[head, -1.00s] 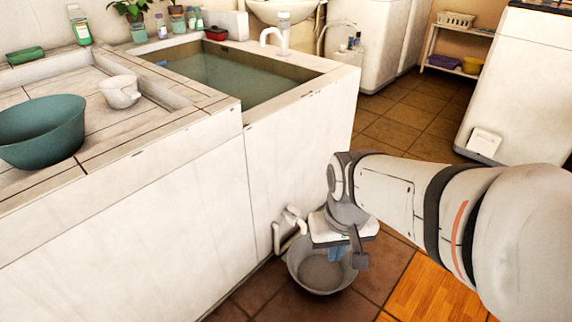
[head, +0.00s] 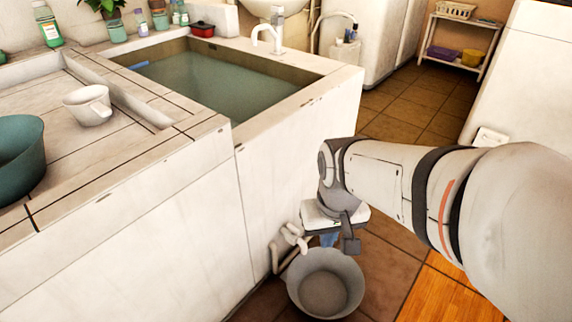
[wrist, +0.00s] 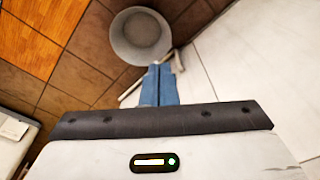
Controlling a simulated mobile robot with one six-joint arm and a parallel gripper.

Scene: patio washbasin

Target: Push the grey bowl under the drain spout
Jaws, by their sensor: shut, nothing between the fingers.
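The grey bowl (head: 325,283) stands upright on the tiled floor beside the basin cabinet. The white drain spout (head: 290,240) comes out of the cabinet wall, just behind and left of the bowl. My gripper (head: 328,241) is at the bowl's far side, right of the spout, its blue fingers pointing down. In the wrist view the closed, empty fingers (wrist: 160,68) lie just short of the bowl (wrist: 140,36), with parts of the white pipe (wrist: 129,92) on both sides of them. I cannot tell whether fingers and bowl touch.
The white cabinet wall (head: 150,250) borders the bowl on the left. Brown floor tiles (head: 385,270) to the right are free. On the counter are a water-filled basin (head: 215,85), a white cup (head: 88,105) and a teal bowl (head: 18,160).

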